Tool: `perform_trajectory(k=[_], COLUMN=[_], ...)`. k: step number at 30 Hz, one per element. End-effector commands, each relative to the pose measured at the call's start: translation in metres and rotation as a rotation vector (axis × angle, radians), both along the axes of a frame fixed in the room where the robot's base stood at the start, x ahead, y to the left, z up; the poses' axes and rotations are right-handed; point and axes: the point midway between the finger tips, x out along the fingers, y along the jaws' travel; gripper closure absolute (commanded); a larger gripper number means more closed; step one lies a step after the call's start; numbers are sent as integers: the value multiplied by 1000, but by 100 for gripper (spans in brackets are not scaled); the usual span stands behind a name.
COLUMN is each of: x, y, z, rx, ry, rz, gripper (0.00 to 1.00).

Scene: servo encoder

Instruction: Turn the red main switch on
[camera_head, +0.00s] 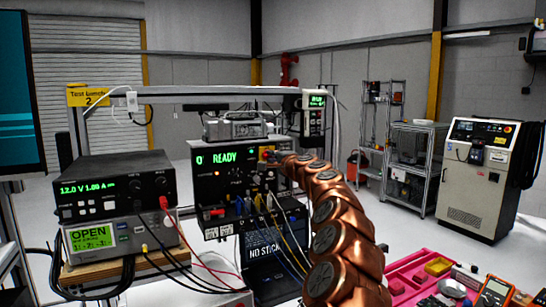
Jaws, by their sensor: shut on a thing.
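The red main switch (266,154) is a small red knob on a yellow patch at the upper right of the black test panel (205,184). The panel's green display reads "0 READY". My copper-coloured arm reaches in from the lower right. My gripper (272,157) at its end is at the switch and shut on it. The fingers are small and partly hidden, and I cannot make out the switch's angle.
A power supply (113,186) reading 12.0 V stands on the left, above a meter (92,238) showing "OPEN". Several cables hang before the panel. A pink tray (400,272) of tools lies at lower right. A grey cabinet (485,175) stands behind.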

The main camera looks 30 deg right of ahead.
Motion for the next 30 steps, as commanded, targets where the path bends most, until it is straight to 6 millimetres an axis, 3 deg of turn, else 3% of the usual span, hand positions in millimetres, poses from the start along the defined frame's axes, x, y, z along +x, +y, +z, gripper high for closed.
perform_trajectory(k=[13, 14, 21, 30], x=[0, 0, 0, -1], y=[-1, -1, -1, 0], z=[0, 0, 0, 0], rx=[10, 10, 9, 9], ry=[-2, -2, -1, -1], rz=[-2, -3, -2, -1], gripper=[100, 85, 61, 61])
